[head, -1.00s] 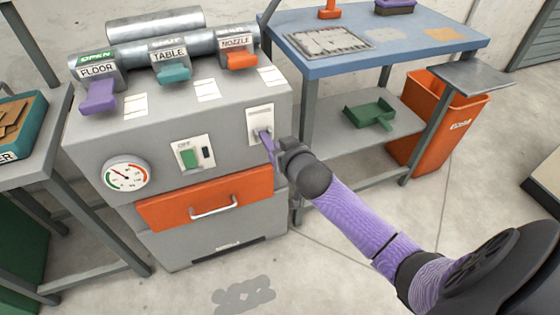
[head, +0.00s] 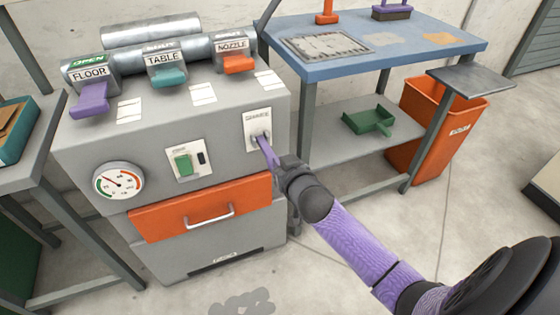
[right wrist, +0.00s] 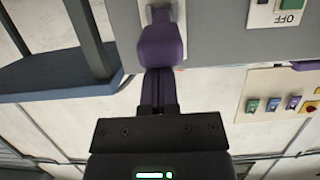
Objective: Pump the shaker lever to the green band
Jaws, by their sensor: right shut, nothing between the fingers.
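The shaker lever, a purple handle (head: 266,150), sticks out of a slot in a white plate (head: 258,124) on the grey machine's front. In the right wrist view the lever (right wrist: 160,42) is large, at top centre. My right gripper (head: 280,164) is at the lever's outer end. Its dark purple fingers (right wrist: 158,78) are shut with nothing between them, and their tips meet or overlap the handle's lower end; I cannot tell whether they touch. The round gauge (head: 118,182) has coloured bands at its rim, and its needle points up and left. My left gripper is out of view.
An orange drawer (head: 200,208) is below the lever, beside my right arm. Three labelled levers, including the purple floor lever (head: 90,100), line the machine's top. A green switch (head: 184,164) sits left of the lever. A blue table (head: 350,62) stands to the right.

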